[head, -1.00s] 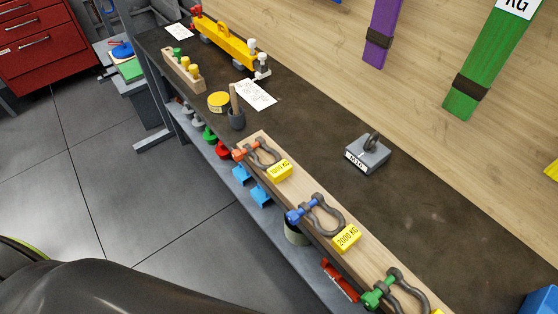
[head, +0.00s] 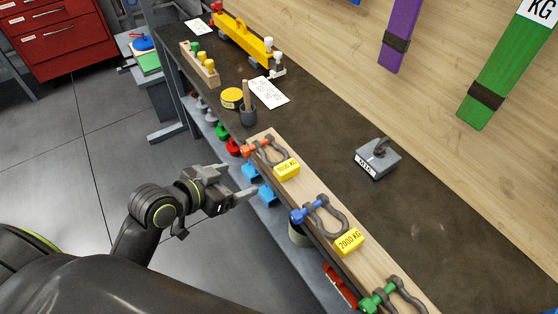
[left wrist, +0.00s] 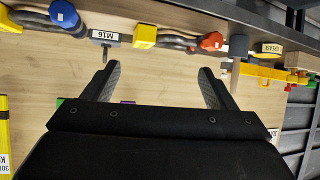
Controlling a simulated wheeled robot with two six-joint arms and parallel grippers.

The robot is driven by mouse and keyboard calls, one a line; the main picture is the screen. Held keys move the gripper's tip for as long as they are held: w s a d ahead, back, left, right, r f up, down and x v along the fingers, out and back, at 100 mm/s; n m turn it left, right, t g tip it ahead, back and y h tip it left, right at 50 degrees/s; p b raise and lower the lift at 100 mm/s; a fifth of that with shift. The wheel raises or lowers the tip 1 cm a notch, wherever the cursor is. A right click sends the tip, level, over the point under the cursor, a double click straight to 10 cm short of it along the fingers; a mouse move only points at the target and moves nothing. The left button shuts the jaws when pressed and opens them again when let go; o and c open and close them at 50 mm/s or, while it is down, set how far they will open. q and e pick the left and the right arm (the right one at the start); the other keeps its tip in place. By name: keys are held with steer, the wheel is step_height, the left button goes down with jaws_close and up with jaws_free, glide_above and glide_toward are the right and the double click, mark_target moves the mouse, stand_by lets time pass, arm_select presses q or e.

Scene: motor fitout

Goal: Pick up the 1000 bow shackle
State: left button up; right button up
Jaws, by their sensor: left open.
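The 1000 bow shackle, dark grey with an orange pin (head: 257,149), lies on the wooden board at its far end, beside a yellow 1000 KG tag (head: 287,168). In the left wrist view its orange pin end (left wrist: 212,42) shows at the upper middle. My left gripper (head: 242,182) is open and empty, below and to the left of the shackle, apart from it and out in front of the bench edge. In the left wrist view its two fingers (left wrist: 157,80) stand apart with nothing between them. My right gripper is not in view.
A blue-pinned shackle (head: 319,215) with a 2000 KG tag and a green-pinned shackle (head: 389,296) lie nearer on the board (head: 274,185). A grey M16 block (head: 378,159) sits to the right.

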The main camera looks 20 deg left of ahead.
arm_select(q)
step_height(320, 180, up, 2)
steer(key=s+d+r, duration=0.1)
steer(key=p, duration=0.2)
glide_toward(285, 165)
steer(key=x, duration=0.4)
steer(key=shift+m+h, duration=0.4)
steer(key=shift+a+p+x, duration=0.2)
steer(key=shift+p+x, duration=0.3)
steer(key=shift+x, duration=2.4)
steer(key=shift+f, duration=0.2)
steer(key=shift+c, duration=0.5)
steer(key=c, duration=1.2)
steer(key=shift+c, duration=1)
steer(key=shift+r, duration=0.1)
